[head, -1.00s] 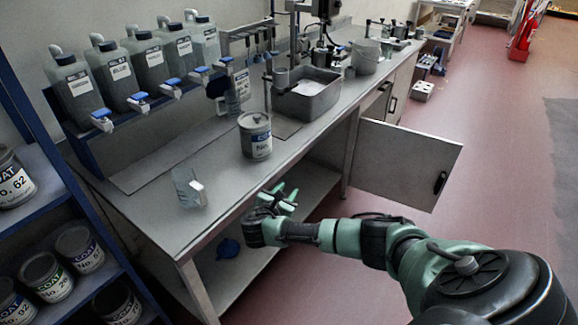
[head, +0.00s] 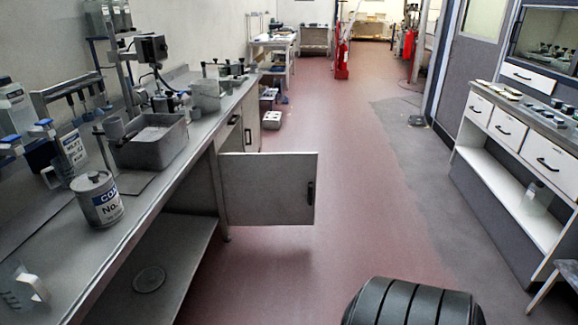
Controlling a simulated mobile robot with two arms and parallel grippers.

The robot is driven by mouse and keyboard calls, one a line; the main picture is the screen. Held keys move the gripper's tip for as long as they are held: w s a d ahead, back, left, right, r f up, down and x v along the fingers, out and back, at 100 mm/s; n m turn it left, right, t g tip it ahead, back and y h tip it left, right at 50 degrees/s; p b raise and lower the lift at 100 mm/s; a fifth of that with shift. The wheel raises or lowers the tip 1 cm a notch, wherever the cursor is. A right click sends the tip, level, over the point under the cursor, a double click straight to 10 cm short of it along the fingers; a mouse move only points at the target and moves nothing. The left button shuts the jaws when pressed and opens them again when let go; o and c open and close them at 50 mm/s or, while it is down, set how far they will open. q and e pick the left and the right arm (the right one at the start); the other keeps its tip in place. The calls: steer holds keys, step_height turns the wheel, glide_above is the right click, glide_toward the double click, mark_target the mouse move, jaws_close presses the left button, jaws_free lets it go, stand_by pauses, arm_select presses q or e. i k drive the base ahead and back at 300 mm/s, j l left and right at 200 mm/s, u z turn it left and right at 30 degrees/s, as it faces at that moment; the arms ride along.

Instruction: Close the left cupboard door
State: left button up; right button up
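The left cupboard door (head: 262,188) is a grey panel with a dark vertical handle (head: 310,192) near its right edge. It stands wide open in the head view, sticking out from the workbench front into the aisle. The cupboard interior behind it is hidden. Neither gripper shows in the head view now. A dark ribbed rounded part of my own body shows at the bottom, well apart from the door.
The workbench (head: 70,250) runs along the left, bearing a labelled can (head: 97,199), a grey basin (head: 152,142) and a clear jug (head: 22,288). A drawer counter (head: 513,175) stands at right. The red floor (head: 345,215) between is clear. A grey block (head: 271,120) lies beyond the door.

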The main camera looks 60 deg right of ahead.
mark_target(259, 189)
steer(key=i+j+z, duration=0.1)
steer(key=z, duration=0.35)
steer(key=i+j+z, duration=0.1)
steer(key=z, duration=0.35)
steer(key=j+z, duration=0.15)
steer(key=z, duration=0.3)
steer(key=i+j+z, duration=0.1)
steer(key=z, duration=0.35)
